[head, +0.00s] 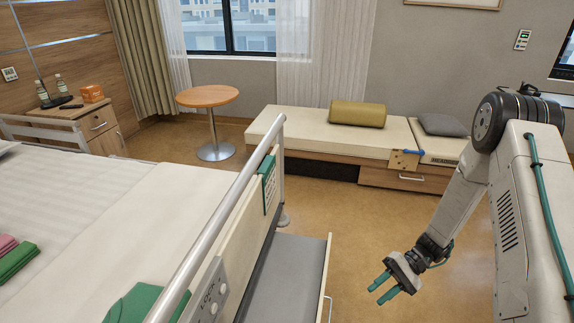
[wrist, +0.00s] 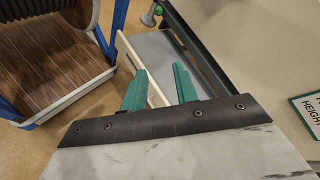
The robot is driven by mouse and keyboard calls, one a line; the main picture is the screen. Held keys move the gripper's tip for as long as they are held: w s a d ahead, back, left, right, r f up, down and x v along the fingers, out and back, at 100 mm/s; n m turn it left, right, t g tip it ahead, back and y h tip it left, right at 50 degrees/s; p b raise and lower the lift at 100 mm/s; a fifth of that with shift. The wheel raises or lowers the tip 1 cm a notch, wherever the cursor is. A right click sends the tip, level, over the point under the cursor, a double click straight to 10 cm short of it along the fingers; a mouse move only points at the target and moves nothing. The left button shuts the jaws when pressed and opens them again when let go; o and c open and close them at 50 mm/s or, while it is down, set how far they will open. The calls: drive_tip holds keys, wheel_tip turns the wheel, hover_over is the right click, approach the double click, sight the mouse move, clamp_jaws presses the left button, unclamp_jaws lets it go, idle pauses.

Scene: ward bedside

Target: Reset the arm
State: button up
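My gripper (head: 384,288) hangs at the end of my arm on the right in the head view, above the brown floor. Its two green fingers are apart with nothing between them. In the wrist view my gripper (wrist: 160,88) also shows open and empty. Behind its fingers there is a grey surface with a pale edge beside the bed. My arm is bent at the elbow and slopes down to the left. No object touches the fingers.
The bed (head: 120,190) with its side rail (head: 232,198) fills the left. An open grey-bottomed drawer (head: 290,275) juts from it near my gripper. A daybed (head: 300,135) and a round table (head: 208,97) stand at the back. Floor (head: 330,210) between is clear.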

drive_tip(key=s+d+r+n+h, duration=0.1)
drive_tip(key=s+r+h, duration=0.2)
drive_tip(key=r, duration=0.8)
drive_tip(key=s+r+n+h, duration=0.1)
drive_tip(key=s+r+h, duration=0.25)
drive_tip(key=r, duration=0.75)
drive_tip(key=s+r+n+t+h, duration=0.1)
drive_tip(key=s+r+t+h, duration=0.1)
drive_tip(key=s+r, duration=0.4)
drive_tip(key=s+r+n+t+h, duration=0.1)
drive_tip(key=s+r+t+h, duration=0.2)
drive_tip(key=r, duration=0.9)
drive_tip(key=s+t, duration=0.2)
drive_tip(key=s, duration=0.2)
drive_tip(key=shift+a+t, duration=0.2)
drive_tip(key=shift+t, duration=0.1)
drive_tip(key=shift+s, duration=0.1)
